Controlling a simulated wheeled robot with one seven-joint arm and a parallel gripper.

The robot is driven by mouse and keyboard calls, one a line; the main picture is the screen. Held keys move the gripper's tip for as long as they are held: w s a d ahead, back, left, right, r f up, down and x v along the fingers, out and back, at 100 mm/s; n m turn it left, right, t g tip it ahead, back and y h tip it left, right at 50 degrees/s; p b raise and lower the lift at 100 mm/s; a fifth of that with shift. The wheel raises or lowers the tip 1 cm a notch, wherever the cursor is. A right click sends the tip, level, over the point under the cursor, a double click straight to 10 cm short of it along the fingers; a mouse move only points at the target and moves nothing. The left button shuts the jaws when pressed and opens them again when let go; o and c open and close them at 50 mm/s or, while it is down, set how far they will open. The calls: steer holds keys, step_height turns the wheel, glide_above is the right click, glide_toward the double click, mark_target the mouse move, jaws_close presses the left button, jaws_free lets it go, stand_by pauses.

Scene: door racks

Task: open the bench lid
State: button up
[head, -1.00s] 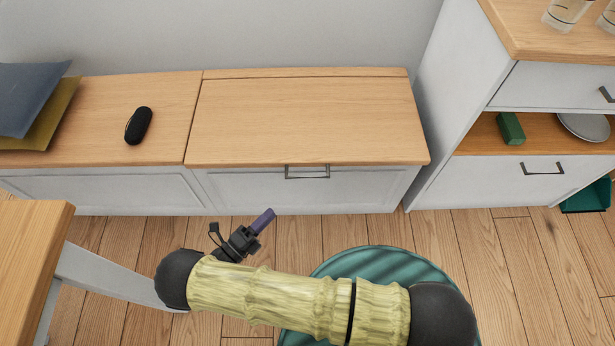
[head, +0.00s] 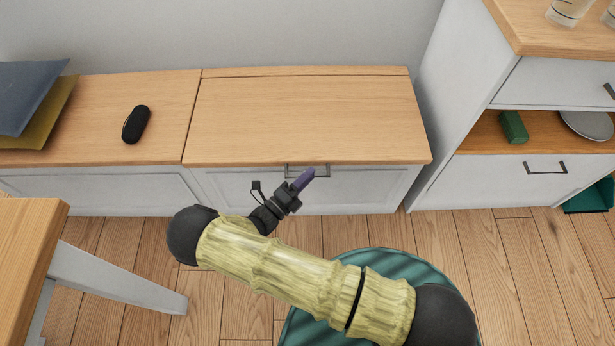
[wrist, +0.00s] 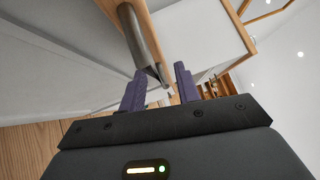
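The bench lid (head: 300,120) is a light wood panel on the white bench, lying flat and closed. A dark metal handle (head: 293,170) is at its front edge; my fingers partly cover it in the head view.
A black case (head: 136,125) lies on the fixed left bench top, beside blue and yellow cushions (head: 28,95). A white cabinet (head: 450,130) stands close at the right. A wooden table (head: 28,235) is at the lower left. A teal round thing (head: 310,325) is under my arm.

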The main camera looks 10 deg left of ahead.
steer(key=shift+w+d+r, duration=0.1)
steer(key=shift+w+d, duration=0.05)
steer(key=shift+w, duration=0.1)
jaws_close()
